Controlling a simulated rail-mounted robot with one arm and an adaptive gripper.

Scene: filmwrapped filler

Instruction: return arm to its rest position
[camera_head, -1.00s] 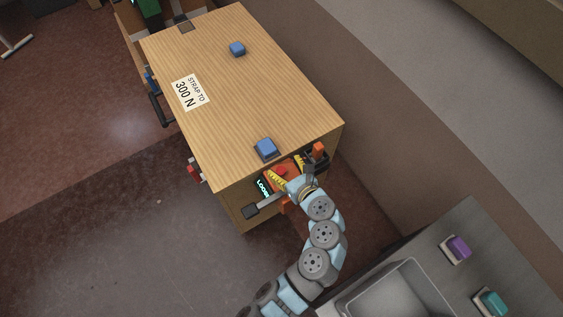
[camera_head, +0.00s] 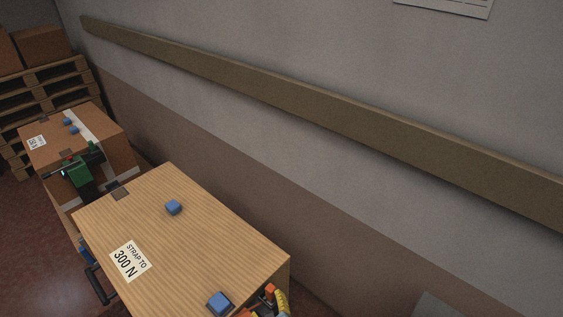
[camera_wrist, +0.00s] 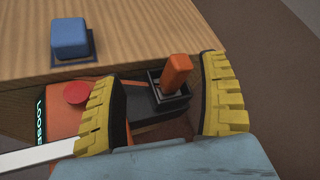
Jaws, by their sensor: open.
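My gripper (camera_wrist: 165,110) is open in the wrist view, its two yellow ridged fingers apart. Between and beyond them is an orange device (camera_wrist: 60,112) at the side of the wooden box, with a red button (camera_wrist: 76,93), a green "LOOSE" display (camera_wrist: 40,120) and an orange lever (camera_wrist: 176,72) in a black housing. The left finger overlaps part of the device; I cannot tell if they touch. In the head view only a yellow finger (camera_head: 281,300) and part of the device show at the bottom edge; the rest of my arm is out of frame.
A cardboard box (camera_head: 100,130) with a green tool (camera_head: 77,172) stands behind, near pallets (camera_head: 50,80). A wall with a long rail (camera_head: 330,110) runs alongside.

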